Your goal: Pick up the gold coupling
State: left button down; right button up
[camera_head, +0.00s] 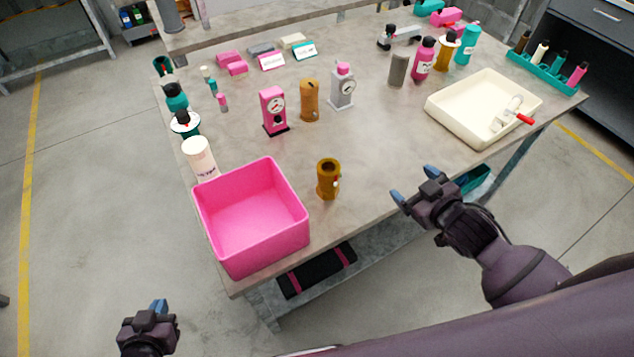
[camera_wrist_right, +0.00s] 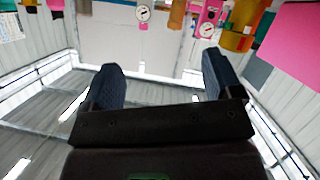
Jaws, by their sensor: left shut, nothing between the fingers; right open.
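The gold coupling (camera_head: 327,180), a short hollow cylinder with a small fitting on its side, stands upright on the table just right of the pink bin (camera_head: 253,215). It appears partly cropped at the top of the right wrist view (camera_wrist_right: 236,42). My right gripper (camera_head: 415,187) is open and empty at the table's front edge, to the right of the coupling and apart from it. Its two spread fingers (camera_wrist_right: 163,82) show in the wrist view. My left gripper (camera_head: 146,315) is shut and empty, low at the bottom left, off the table.
Another gold cylinder (camera_head: 310,101) stands farther back between a pink gauge unit (camera_head: 273,110) and a grey gauge unit (camera_head: 342,87). A cream tray (camera_head: 450,112) with a red-handled valve is at the right. The table between coupling and tray is clear.

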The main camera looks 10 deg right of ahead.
aim_at(326, 192)
jog(key=j+z, duration=0.35)
jog(key=j, duration=0.95)
